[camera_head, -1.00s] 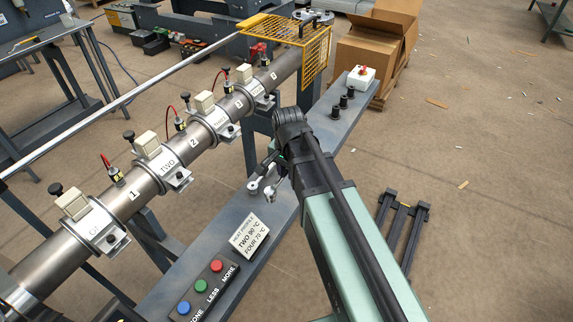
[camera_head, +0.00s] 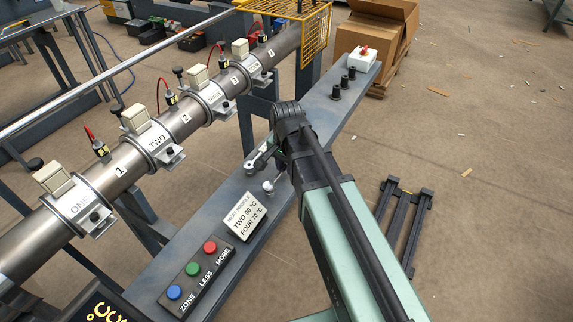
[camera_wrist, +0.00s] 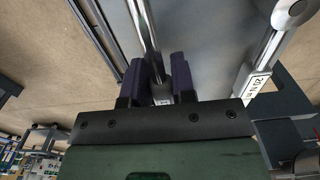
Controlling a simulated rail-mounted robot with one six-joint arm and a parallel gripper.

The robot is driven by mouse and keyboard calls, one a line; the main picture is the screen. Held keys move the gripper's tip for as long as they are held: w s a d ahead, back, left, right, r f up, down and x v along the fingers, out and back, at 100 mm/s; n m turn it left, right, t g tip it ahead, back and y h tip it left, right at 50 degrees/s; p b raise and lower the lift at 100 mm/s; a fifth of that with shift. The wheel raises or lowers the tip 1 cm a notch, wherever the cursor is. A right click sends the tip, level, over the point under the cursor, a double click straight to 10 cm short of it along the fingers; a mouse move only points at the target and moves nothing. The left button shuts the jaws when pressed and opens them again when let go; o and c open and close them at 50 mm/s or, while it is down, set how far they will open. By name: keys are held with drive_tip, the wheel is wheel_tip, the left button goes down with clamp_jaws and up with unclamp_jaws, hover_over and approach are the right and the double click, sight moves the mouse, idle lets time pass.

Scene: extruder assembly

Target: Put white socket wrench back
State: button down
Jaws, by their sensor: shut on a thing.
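My gripper (camera_wrist: 164,75) shows in the wrist view with two dark purple fingers shut on a shiny metal socket wrench (camera_wrist: 146,30). A small pale label sits on the wrench between the fingers. In the head view my arm hides the gripper; a round metal wrench head (camera_head: 268,186) shows beside it, just above the grey bench beam (camera_head: 215,225). A second metal wrench (camera_wrist: 262,60) with a white label lies to the right in the wrist view. Another wrench end (camera_head: 250,165) shows near the beam's far edge. I cannot tell the wrenches' colour coding.
Black posts (camera_head: 345,82) and a white switch box (camera_head: 362,59) stand at the beam's far end. A heat profile sign (camera_head: 240,215) and button panel (camera_head: 197,275) sit nearer. The heated barrel (camera_head: 150,150) runs along the left. A black floor frame (camera_head: 403,218) lies right.

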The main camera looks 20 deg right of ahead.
drive_tip(key=shift+f+b, duration=1.05)
idle(0.4)
drive_tip(key=c, duration=0.9)
unclamp_jaws()
drive_tip(key=shift+o, duration=0.2)
wheel_tip(320, 180, up, 11)
drive_tip(key=p, duration=1.1)
drive_tip(key=shift+r, duration=0.15)
drive_tip(key=shift+f, duration=0.2)
